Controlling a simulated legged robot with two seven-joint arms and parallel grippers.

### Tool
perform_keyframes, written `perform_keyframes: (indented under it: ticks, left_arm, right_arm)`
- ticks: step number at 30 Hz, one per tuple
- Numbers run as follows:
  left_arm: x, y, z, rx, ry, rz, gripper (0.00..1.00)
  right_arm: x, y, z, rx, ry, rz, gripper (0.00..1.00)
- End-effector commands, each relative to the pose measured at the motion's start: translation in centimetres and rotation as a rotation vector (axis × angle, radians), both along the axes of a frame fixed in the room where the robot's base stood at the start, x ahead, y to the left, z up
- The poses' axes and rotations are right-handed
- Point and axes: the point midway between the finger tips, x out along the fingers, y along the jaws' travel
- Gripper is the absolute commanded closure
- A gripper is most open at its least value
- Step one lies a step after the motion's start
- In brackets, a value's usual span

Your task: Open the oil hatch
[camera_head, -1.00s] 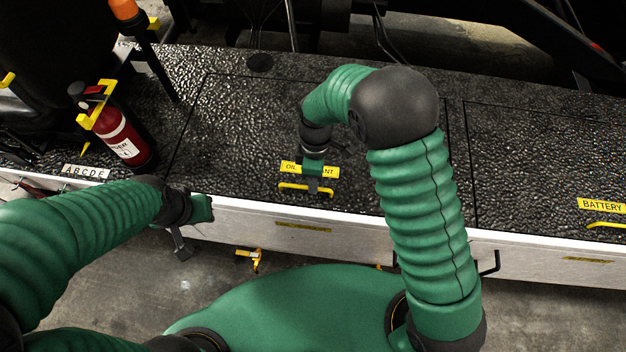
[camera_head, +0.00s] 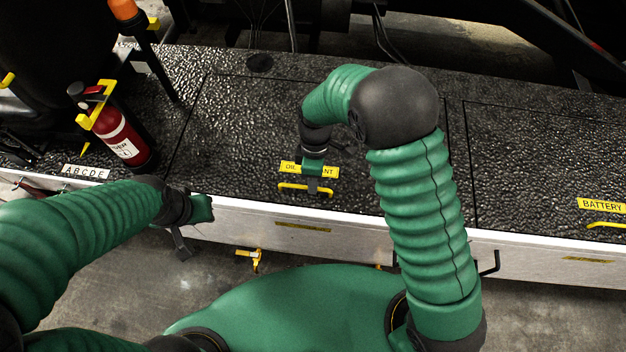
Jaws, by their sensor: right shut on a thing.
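The oil hatch (camera_head: 245,125) is a black textured panel lying flat in the loader's top deck. Its yellow label (camera_head: 291,168), partly covered by my gripper, sits near the front edge. A yellow handle (camera_head: 290,187) is fixed just in front of the label. My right gripper (camera_head: 314,186) reaches down from above and is shut on the handle near its right part. My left gripper (camera_head: 190,240) hangs in front of the loader's white side, left of the hatch, apart from it. Its fingers are too dark and small to judge.
A red fire extinguisher (camera_head: 122,138) stands on the deck at the left, by an orange beacon (camera_head: 124,10) on a pole. A battery panel with a yellow label (camera_head: 602,205) lies to the right. A yellow latch (camera_head: 254,257) hangs below the white side.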

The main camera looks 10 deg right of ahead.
Motion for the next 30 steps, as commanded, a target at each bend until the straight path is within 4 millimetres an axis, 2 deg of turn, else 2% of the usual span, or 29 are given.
perform_keyframes:
  ticks: [5,11,19,24,30]
  left_arm:
    - [0.0,0.0,0.5,0.0,0.0,0.0,0.75]
    - [0.0,0.0,3.0,0.0,0.0,0.0,0.75]
    - [0.0,0.0,8.6,0.0,0.0,0.0,0.75]
    - [0.0,0.0,11.3,0.0,0.0,0.0,0.75]
    - [0.0,0.0,13.9,0.0,0.0,0.0,0.75]
  right_arm:
    - [0.5,0.3,0.7,0.009,-0.005,-0.001,1.0]
    - [1.0,0.1,3.7,0.028,0.049,-0.002,1.0]
    - [3.0,-0.6,11.0,0.084,0.222,-0.002,1.0]
    - [5.2,-1.4,15.6,0.083,0.225,-0.002,1.0]
    - [8.0,-2.4,19.6,0.082,0.225,-0.001,1.0]
